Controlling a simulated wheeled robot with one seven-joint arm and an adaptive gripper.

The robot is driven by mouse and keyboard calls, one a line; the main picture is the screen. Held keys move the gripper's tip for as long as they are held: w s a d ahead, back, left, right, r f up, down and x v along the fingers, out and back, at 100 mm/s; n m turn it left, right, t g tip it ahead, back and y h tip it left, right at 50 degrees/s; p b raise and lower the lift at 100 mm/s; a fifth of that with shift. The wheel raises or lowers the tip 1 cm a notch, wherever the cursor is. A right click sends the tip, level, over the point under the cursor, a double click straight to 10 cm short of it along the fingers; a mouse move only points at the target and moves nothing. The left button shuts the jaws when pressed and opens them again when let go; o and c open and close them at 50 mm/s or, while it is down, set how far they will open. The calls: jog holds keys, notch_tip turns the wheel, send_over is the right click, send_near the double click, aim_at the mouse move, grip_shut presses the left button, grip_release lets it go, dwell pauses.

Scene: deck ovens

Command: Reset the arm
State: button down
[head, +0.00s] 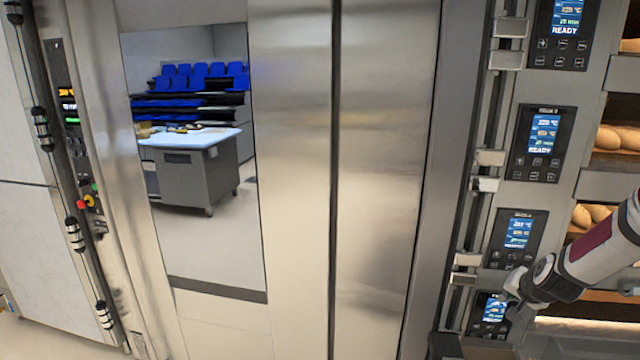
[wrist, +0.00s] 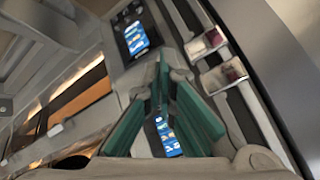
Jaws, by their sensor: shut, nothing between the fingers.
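My gripper (head: 514,300) is at the lower right of the head view, at the end of my white arm with its dark red band. It is in front of the lowest visible oven control panel (head: 490,313) and partly covers it. In the wrist view, the green-sided fingers of my gripper (wrist: 164,72) are closed together, with nothing held. A lit panel screen (wrist: 167,135) shows between the finger links. I cannot tell whether the fingers touch the oven front.
Stacked oven decks with bread (head: 608,138) stand at the right, beside several control panels (head: 540,143). Hinge blocks (head: 490,157) stick out beside the panels. A tall steel door (head: 385,170) and a windowed panel fill the middle. Through the window a table (head: 190,138) shows.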

jog(key=s+a+r+n+g+y, duration=0.1)
jog(key=s+a+r+n, duration=0.3)
jog(key=a+r, duration=0.6)
jog(key=s+a+r+n, duration=0.2)
jog(key=s+a+r, duration=0.4)
jog(key=a+r, duration=0.35)
jog(key=s+a+r+n, duration=0.1)
jog(key=s+a+r, duration=0.1)
jog(key=s+a, duration=0.2)
jog(key=s+a+r+n+g+y, duration=0.1)
jog(key=s+a, duration=0.3)
jog(key=s, duration=0.7)
jog(key=s+a+r+n, duration=0.1)
jog(key=s+a+r, duration=0.1)
jog(key=s, duration=0.5)
jog(key=shift+s+a+r+n+y, duration=0.2)
jog(key=shift+a+r+n+y, duration=0.15)
jog(key=shift+a, duration=0.55)
jog(key=shift+d, duration=0.1)
